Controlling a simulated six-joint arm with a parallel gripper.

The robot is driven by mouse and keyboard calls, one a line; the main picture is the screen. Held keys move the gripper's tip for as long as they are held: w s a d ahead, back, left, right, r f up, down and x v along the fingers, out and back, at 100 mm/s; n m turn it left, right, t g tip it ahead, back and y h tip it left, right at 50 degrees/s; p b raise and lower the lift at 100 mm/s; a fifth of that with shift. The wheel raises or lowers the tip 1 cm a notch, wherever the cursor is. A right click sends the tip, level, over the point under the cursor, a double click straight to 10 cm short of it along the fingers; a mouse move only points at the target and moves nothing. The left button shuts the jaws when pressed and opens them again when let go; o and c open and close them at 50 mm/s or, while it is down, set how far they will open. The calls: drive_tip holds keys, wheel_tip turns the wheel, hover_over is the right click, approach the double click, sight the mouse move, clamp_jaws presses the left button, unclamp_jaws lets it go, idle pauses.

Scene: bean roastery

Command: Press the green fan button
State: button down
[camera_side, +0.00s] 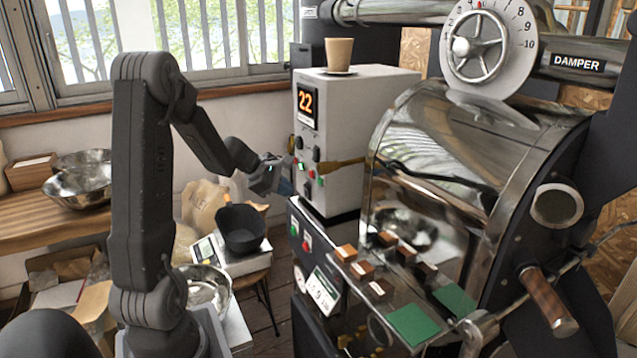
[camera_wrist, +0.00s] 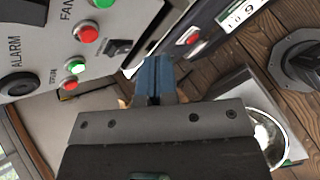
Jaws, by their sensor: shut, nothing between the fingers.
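In the wrist view, the green button (camera_wrist: 103,3) beside the FAN label is cut by the top edge, with a red button (camera_wrist: 88,33) just below it. They sit on a pale control panel (camera_wrist: 38,40), the front of the white box (camera_side: 347,125) in the side view. My gripper (camera_side: 287,187) is in front of that box's lower front, near its small buttons. Its blue fingers (camera_wrist: 155,72) are together and empty in the wrist view. They appear below and right of the FAN buttons, apart from them. Whether they touch the panel is unclear.
A lit green button (camera_wrist: 76,66) and another red button (camera_wrist: 70,85) lie near the FAN pair, with an ALARM knob (camera_wrist: 15,83). A wooden-handled tool (camera_side: 343,163) sticks out beside the box. A black bowl (camera_side: 241,228) stands on a scale below. A cup (camera_side: 339,53) tops the box.

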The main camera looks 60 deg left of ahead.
approach(322, 193)
drive_tip(key=shift+w+d+f, duration=0.1)
drive_tip(key=shift+w+f, duration=0.3)
drive_tip(key=shift+f, duration=0.35)
drive_tip(key=shift+w+d+f, duration=0.15)
drive_tip(key=shift+w+f, duration=0.2)
drive_tip(key=shift+f, duration=0.45)
drive_tip(key=shift+w, duration=0.1)
idle(0.8)
drive_tip(key=shift+w, duration=0.3)
drive_tip(key=shift+w, duration=0.4)
idle(0.6)
drive_tip(key=shift+s, duration=0.85)
drive_tip(key=s, duration=0.5)
idle(0.4)
